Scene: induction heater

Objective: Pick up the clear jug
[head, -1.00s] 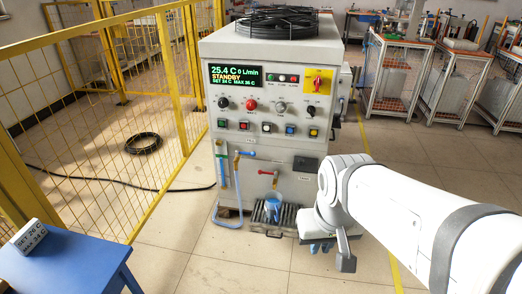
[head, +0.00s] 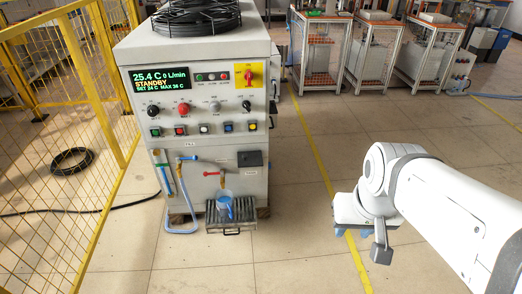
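The clear jug (head: 226,204) stands upright on a slatted drip tray (head: 245,213) at the foot of the heater's front, below a tap with a red handle (head: 211,173). It has a blue part on its front side, likely its handle. My gripper (head: 354,233) hangs over bare floor to the right of the jug, well apart from it. Its blue fingertips point down and show a gap between them with nothing in it. The white arm and wrist hide part of the gripper.
The heater cabinet (head: 200,115) stands behind the jug, its display reading STANDBY. A blue hose (head: 180,231) loops down left of the tray. Floor in front of the tray is clear.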

